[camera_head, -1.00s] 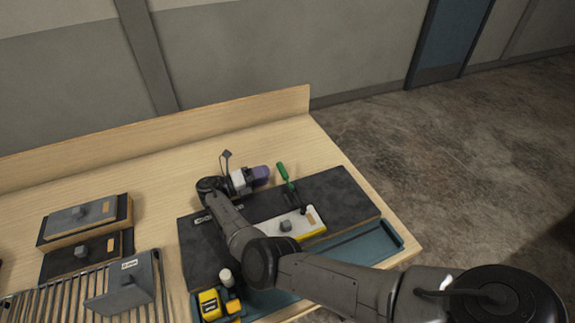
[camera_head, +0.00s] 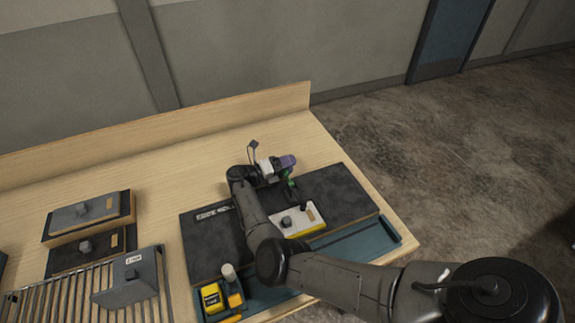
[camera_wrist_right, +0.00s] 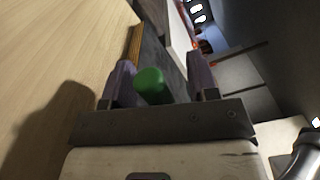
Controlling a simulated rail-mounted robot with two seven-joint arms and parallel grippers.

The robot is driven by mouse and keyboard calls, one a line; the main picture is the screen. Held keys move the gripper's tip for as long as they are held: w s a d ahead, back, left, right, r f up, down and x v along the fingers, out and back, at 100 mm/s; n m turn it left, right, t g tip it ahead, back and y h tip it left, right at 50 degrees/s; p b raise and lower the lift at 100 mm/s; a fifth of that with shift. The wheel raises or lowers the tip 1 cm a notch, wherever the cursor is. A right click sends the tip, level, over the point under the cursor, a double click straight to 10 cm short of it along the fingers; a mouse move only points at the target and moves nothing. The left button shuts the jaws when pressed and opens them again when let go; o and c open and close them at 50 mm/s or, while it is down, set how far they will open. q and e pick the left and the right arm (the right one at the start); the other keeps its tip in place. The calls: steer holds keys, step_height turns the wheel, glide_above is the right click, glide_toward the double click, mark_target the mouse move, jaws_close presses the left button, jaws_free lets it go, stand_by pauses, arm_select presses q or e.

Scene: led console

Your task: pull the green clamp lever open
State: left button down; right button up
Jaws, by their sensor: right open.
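The green clamp lever (camera_head: 291,184) stands at the far edge of the dark board (camera_head: 345,193). My right gripper (camera_head: 287,171) is at its top, and my wrist partly hides the lever. In the right wrist view, the rounded green end of the lever (camera_wrist_right: 150,85) shows between the two purple-grey fingers of my right gripper (camera_wrist_right: 160,78). The fingers are apart, with the lever nearer the left one and a clear gap to the right one. My left gripper is not in view.
A white and yellow box with a grey knob (camera_head: 299,221) sits on the board close to the lever. A blue tray (camera_head: 350,240) runs along the front, with a yellow item (camera_head: 211,298) at its left end. Dark boxes (camera_head: 88,215) and a slatted rack (camera_head: 70,298) stand left.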

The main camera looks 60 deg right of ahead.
steer(key=c, duration=0.6)
jaws_close()
